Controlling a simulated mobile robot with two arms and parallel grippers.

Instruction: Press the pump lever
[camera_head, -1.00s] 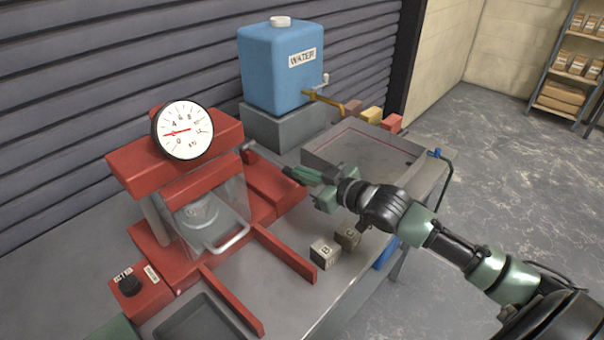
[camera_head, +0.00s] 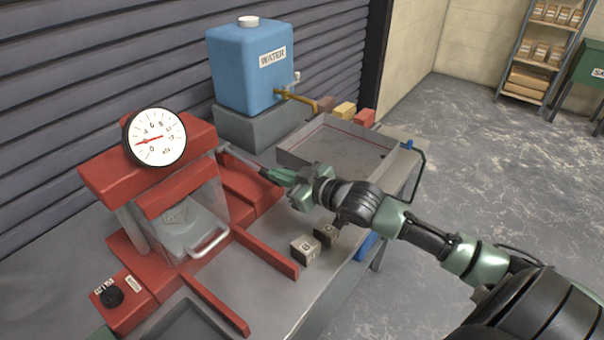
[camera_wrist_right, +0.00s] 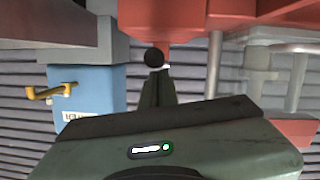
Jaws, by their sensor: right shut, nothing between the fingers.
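The pump lever (camera_head: 240,157) is a thin grey bar at the right side of the red press (camera_head: 152,188). Its dark round knob (camera_wrist_right: 153,57) shows in the right wrist view, just beyond my fingertips, with red metal behind it. My right gripper (camera_head: 268,174) is shut and empty, its tips at the lever's outer end. It also shows in the right wrist view (camera_wrist_right: 156,76). I cannot tell whether the tips touch the knob. The gauge (camera_head: 155,137) on the press has its red needle near the low end.
A blue water tank (camera_head: 250,62) with a brass tap stands behind. A grey tray (camera_head: 290,157) lies beyond the gripper. Two marked cubes (camera_head: 306,249) sit on the bench before it. Red rails (camera_head: 265,250) and a black-knobbed box (camera_head: 124,302) are at the front.

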